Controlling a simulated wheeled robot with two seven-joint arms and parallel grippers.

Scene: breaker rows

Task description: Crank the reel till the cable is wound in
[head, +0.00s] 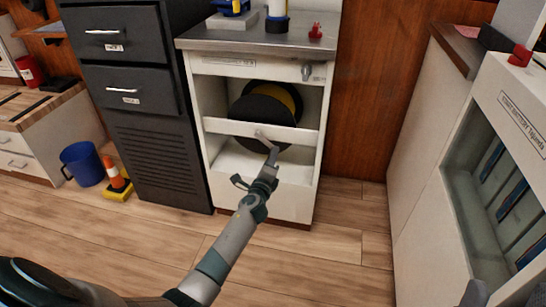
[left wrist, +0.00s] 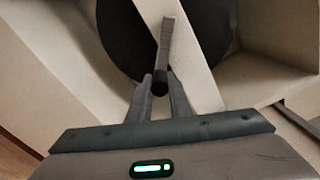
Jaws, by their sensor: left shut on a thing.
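The reel (head: 262,108) is a dark disc with yellow cable (head: 288,96) on it, set in an open white cabinet. Its dark flange (left wrist: 215,35) also shows in the left wrist view. A white bar (head: 225,126) crosses in front of the reel. A grey crank arm (left wrist: 167,38) runs from the bar to a dark handle knob (left wrist: 159,84). My left gripper (head: 272,157) is at the crank; in the left wrist view its fingers (left wrist: 160,92) are shut on the knob, one on each side.
The cabinet's metal top (head: 255,40) carries a red piece (head: 315,31) and blue-and-white items. A white console (head: 500,180) stands right. The wooden floor (head: 340,250) between is clear.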

